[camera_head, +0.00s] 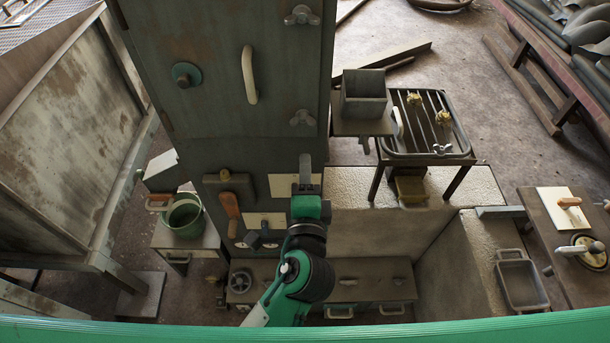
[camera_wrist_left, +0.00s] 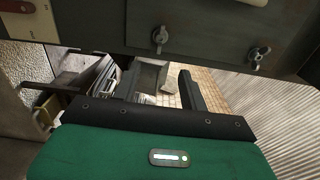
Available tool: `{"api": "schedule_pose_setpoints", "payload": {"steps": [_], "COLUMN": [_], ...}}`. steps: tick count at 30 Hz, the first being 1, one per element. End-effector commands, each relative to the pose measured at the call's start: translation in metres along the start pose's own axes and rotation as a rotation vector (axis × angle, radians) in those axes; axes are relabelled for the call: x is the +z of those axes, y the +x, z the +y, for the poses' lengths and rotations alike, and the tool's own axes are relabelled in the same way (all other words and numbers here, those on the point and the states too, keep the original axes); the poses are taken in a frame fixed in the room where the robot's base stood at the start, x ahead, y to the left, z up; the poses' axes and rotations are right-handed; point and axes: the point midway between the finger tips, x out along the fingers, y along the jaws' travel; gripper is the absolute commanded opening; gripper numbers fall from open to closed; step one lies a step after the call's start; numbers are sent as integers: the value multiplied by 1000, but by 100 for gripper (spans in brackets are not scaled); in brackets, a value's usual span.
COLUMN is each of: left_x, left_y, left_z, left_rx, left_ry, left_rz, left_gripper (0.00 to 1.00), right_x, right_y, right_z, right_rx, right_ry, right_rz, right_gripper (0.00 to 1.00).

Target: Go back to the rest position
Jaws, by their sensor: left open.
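My left gripper (camera_head: 306,172) is raised in front of the lower part of a tall grey-green metal cabinet (camera_head: 225,110). In the left wrist view its two fingers (camera_wrist_left: 160,86) stand wide apart with nothing held between them. The cabinet's door has a pale handle (camera_head: 249,75), a round knob (camera_head: 186,75) and wing nuts (camera_head: 302,16). In the left wrist view a dark panel (camera_wrist_left: 205,30) with two wing nuts spans the top, beyond the fingers. My right gripper shows in neither view.
A green bucket (camera_head: 184,216) stands on a small table left of the cabinet. Right of it are a grey open box (camera_head: 364,94) and a barred rack (camera_head: 470,157). A low bench (camera_head: 365,270) with handles runs below. A shallow tray (camera_head: 523,280) lies lower right.

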Motion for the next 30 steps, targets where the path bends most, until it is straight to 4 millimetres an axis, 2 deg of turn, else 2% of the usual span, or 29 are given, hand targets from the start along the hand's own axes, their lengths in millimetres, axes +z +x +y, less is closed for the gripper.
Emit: {"api": "schedule_pose_setpoints", "payload": {"steps": [16,20,23,26,27,29,30], "left_x": [0,-3,-10,-14,-13,-10,-6], "left_y": [0,4,13,20,21,20,18], "left_z": [0,18,62,132,163,210,240], "left_rx": [0,30,105,227,283,367,423], "left_ry": [0,-3,-12,-44,-62,-96,-120], "left_rz": [0,11,38,67,74,80,80], "left_gripper": [43,43,43,43,43,43,43], "right_x": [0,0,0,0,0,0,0], "right_y": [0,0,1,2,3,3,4], "right_z": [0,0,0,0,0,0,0], "right_rx": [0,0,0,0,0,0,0], "right_ry": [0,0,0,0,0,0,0], "right_rz": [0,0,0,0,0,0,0], "right_gripper": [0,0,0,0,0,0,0]}}
